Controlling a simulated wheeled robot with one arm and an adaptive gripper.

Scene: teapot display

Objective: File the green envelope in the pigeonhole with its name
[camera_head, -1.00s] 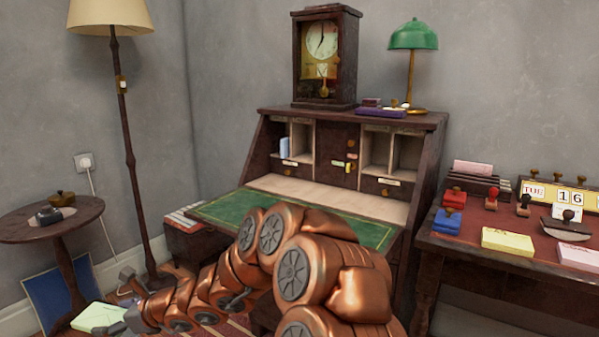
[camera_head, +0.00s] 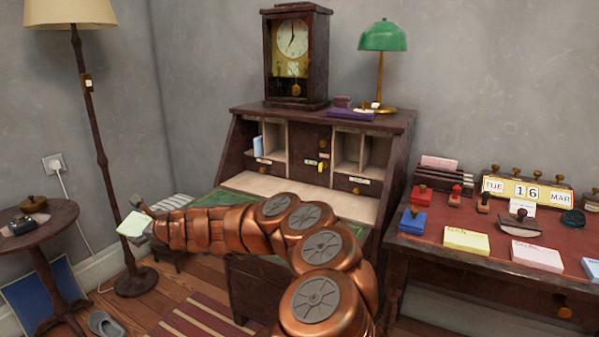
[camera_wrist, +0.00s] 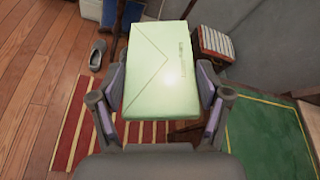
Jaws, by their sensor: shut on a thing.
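My gripper (camera_wrist: 160,88) is shut on the pale green envelope (camera_wrist: 160,62), one finger at each side edge. The envelope's flap lines and small writing show, but I cannot read the writing. In the head view the envelope (camera_head: 134,224) is held in the air at the left of the desk, beyond my outstretched arm. The writing desk (camera_head: 232,168) has open pigeonholes (camera_head: 348,146) at left and right of a dark middle section. A blue envelope (camera_head: 258,147) stands in the left pigeonholes. Small labels (camera_head: 360,181) sit below the openings, too small to read.
A clock (camera_head: 293,60) and a green lamp (camera_head: 383,38) stand on the desk. A floor lamp (camera_head: 105,150) and round side table (camera_head: 62,222) are at left. A red-topped table (camera_head: 470,215) with stamps and pads is at right. The green writing surface (camera_wrist: 262,140) looks clear.

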